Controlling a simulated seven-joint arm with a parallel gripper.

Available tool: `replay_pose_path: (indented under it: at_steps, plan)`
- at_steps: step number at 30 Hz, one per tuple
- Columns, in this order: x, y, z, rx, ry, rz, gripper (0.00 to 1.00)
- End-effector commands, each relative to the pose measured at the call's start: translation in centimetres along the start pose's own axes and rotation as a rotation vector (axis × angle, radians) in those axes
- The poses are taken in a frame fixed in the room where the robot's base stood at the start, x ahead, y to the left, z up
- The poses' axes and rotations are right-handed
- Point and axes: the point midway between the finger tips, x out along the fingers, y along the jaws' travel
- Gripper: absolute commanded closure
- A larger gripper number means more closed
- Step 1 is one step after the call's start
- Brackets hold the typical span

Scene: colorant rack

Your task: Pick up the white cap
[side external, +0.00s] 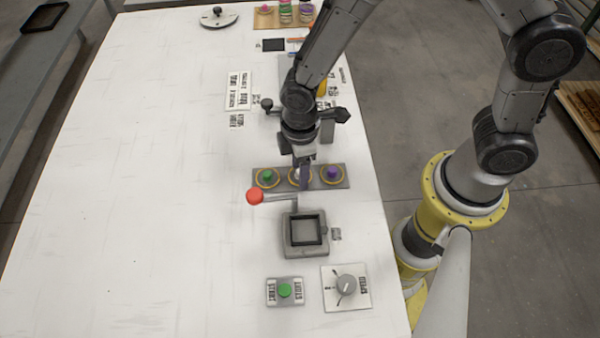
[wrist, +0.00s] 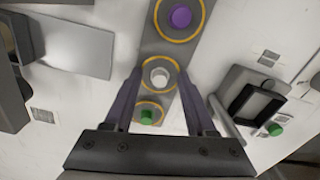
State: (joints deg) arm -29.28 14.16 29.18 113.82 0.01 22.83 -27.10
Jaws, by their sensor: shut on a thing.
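The white cap (wrist: 159,76) sits over the middle yellow-ringed spot of the grey rack strip (wrist: 150,42), between a purple cap (wrist: 180,16) and a green cap (wrist: 147,117). In the side view a sliver of the white cap (side external: 296,176) shows beside my finger. My gripper (wrist: 160,78) reaches down over the middle spot, one dark finger on each side of the white cap, and is shut on it. In the side view my gripper (side external: 302,178) hides most of the cap. I cannot tell whether the cap is clear of the strip.
A red-knobbed lever (side external: 255,197) and a grey square-framed device (side external: 305,233) stand in front of the strip. A green button box (side external: 284,291) and a speed dial (side external: 346,287) are nearer. The table's left side is clear.

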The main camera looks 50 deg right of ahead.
Motion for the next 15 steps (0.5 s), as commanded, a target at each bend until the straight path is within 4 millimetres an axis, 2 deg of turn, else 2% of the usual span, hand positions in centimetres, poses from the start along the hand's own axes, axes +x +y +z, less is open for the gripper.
replay_pose_path:
  at_steps: [1, 3, 4, 15]
  plan:
    - [-0.01, 0.00, 0.00, 0.000, 0.000, 0.000, 0.81]
    - [-0.01, 0.00, 0.00, 0.000, 0.000, 0.000, 0.94]
    - [-0.01, 0.00, 0.00, 0.000, 0.000, 0.000, 0.95]
    - [-0.70, 0.02, -0.04, 0.000, 0.002, 0.001, 0.95]
